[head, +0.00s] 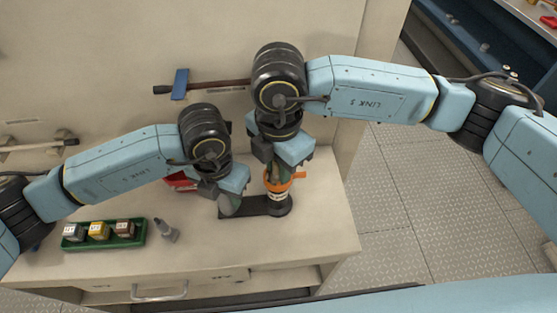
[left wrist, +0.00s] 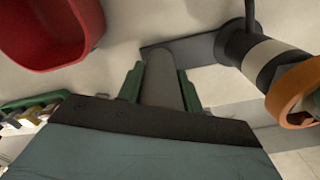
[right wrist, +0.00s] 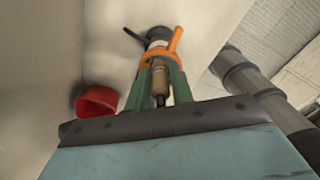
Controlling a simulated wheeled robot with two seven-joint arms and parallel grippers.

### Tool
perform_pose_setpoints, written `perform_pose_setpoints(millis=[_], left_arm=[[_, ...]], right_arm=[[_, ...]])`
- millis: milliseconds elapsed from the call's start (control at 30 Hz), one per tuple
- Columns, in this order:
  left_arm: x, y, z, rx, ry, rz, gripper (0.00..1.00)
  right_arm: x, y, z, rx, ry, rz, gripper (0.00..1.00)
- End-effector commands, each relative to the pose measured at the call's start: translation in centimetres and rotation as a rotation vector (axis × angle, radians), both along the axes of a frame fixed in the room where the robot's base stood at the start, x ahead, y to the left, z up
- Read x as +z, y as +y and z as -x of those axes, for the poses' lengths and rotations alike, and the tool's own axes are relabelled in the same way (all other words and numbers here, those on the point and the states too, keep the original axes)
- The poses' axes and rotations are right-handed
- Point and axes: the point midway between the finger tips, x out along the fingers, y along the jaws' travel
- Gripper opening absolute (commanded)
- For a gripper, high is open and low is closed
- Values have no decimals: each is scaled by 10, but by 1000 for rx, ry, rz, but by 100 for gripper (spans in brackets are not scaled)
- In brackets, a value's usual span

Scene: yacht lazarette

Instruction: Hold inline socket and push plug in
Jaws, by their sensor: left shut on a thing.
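My left gripper (head: 229,205) is shut on an upright grey rounded grip (left wrist: 160,78), which rises from a dark flat base (head: 254,208). The inline socket (head: 277,196) stands on the base's right end, dark with a white band and an orange collar (head: 284,183). It also shows at right in the left wrist view (left wrist: 258,60). My right gripper (head: 278,172) points down over the socket. In the right wrist view its green fingers flank the tan plug (right wrist: 160,78), whose far end meets the orange collar. How deep the plug sits, and whether the fingers press it, I cannot tell.
A green tray (head: 104,247) with several small blocks and a grey nozzle-like piece (head: 166,231) lie on the bench at left. A red container (head: 181,181) is behind my left gripper. The bench's right edge is near the socket.

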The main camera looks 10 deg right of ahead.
Motion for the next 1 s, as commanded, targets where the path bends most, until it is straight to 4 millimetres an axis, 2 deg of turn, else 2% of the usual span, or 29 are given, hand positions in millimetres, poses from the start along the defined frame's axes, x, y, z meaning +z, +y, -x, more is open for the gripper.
perform_pose_setpoints(millis=[33, 133, 467, 567, 900, 1000], left_arm=[[0, 0, 0, 0, 0, 0, 3], [0, 0, 0, -1, 0, 0, 3], [0, 0, 0, -1, 0, 0, 3], [0, 0, 0, -1, 0, 0, 3], [0, 0, 0, -1, 0, 0, 3], [0, 0, 0, -1, 0, 0, 3]], right_arm=[[0, 0, 0, -1, 0, 0, 30], [0, 0, 0, -1, 0, 0, 41], [3, 0, 0, -1, 0, 0, 41], [15, 0, -1, -2, -2, 0, 41], [86, 0, -1, 0, -4, -2, 41], [102, 0, -1, 0, -2, 0, 41]])
